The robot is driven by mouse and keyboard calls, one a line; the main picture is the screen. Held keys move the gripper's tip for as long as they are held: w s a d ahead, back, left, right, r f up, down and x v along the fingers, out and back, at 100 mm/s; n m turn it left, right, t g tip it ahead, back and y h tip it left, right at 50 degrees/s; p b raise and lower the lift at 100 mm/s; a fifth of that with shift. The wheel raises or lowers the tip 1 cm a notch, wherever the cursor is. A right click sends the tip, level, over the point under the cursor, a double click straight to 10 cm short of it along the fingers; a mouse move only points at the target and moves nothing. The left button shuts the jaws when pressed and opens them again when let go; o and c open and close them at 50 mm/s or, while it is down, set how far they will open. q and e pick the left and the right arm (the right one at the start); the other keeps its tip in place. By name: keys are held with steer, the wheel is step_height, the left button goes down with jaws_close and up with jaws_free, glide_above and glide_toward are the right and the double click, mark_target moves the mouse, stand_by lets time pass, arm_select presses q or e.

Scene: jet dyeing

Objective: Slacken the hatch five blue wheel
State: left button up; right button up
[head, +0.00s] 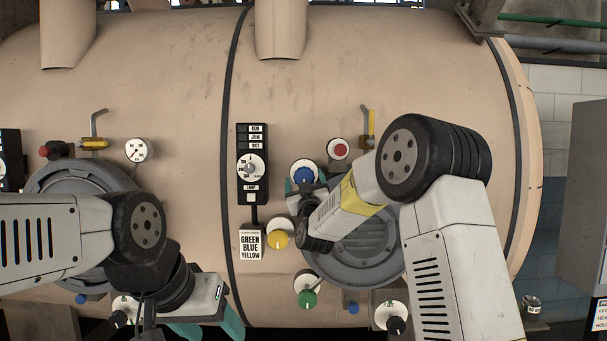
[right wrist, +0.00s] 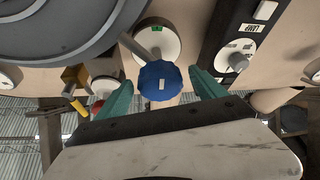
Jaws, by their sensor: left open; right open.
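The blue wheel (head: 303,174) is on a round white plate at the upper left rim of the right-hand grey hatch (head: 350,272). In the right wrist view the blue wheel (right wrist: 160,83) has a lobed edge and a small white mark. My right gripper (head: 306,183) is open, with one teal finger on each side of the blue wheel. In the right wrist view its fingers (right wrist: 162,92) show gaps to the wheel; contact is not visible. My left gripper (head: 207,328) is open and empty at the bottom, away from the wheel. No hatch number is readable.
A yellow wheel (head: 280,238) and a green wheel (head: 307,298) sit on the same hatch rim. A placard (head: 252,244) reads GREEN BLUE YELLOW.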

steer(key=x, duration=0.5)
steer(key=c, duration=1.4)
steer(key=shift+o, duration=0.2)
